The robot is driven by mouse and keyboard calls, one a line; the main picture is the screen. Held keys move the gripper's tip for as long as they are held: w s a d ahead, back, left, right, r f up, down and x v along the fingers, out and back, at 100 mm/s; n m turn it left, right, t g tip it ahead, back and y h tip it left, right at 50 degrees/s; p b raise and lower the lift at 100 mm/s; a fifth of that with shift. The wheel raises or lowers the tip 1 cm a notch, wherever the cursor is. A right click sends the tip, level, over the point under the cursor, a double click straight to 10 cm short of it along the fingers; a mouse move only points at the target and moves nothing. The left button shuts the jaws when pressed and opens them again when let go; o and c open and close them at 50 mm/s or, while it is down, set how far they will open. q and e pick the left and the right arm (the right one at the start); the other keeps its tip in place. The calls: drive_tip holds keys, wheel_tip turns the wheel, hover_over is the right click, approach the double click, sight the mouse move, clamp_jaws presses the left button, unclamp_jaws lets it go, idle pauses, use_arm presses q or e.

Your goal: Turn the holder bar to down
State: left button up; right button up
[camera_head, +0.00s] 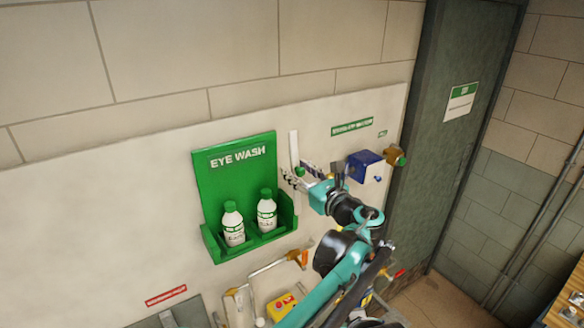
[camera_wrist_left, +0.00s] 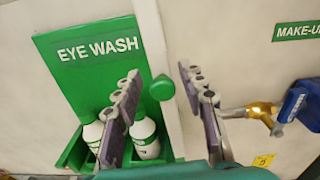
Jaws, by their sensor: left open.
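A white upright bar (camera_head: 293,147) stands on the wall panel just right of the green eye wash station, and I take it for the holder bar. It also shows in the left wrist view (camera_wrist_left: 150,35), with a green knob (camera_wrist_left: 162,88) at its lower end. My left gripper (camera_head: 301,173) is at the lower part of the bar. In the left wrist view its open fingers (camera_wrist_left: 159,75) stand on either side of the knob, apart from it. The fingers partly hide the bar's lower end in the head view. My right gripper is not in view.
The green eye wash station (camera_head: 235,165) holds two white bottles (camera_head: 233,224) close left of my gripper. A blue part (camera_head: 364,165) and a brass valve (camera_head: 394,155) are at its right. A yellow box (camera_head: 282,305) is below. A dark door (camera_head: 445,150) stands further right.

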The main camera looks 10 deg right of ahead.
use_arm(q)
drive_tip(key=shift+s+d+r, duration=0.15)
drive_tip(key=shift+s+d, duration=0.25)
drive_tip(key=shift+s, duration=0.1)
drive_tip(key=shift+c, duration=0.7)
drive_tip(key=shift+s+d, duration=0.1)
drive_tip(key=c, duration=0.5)
clamp_jaws()
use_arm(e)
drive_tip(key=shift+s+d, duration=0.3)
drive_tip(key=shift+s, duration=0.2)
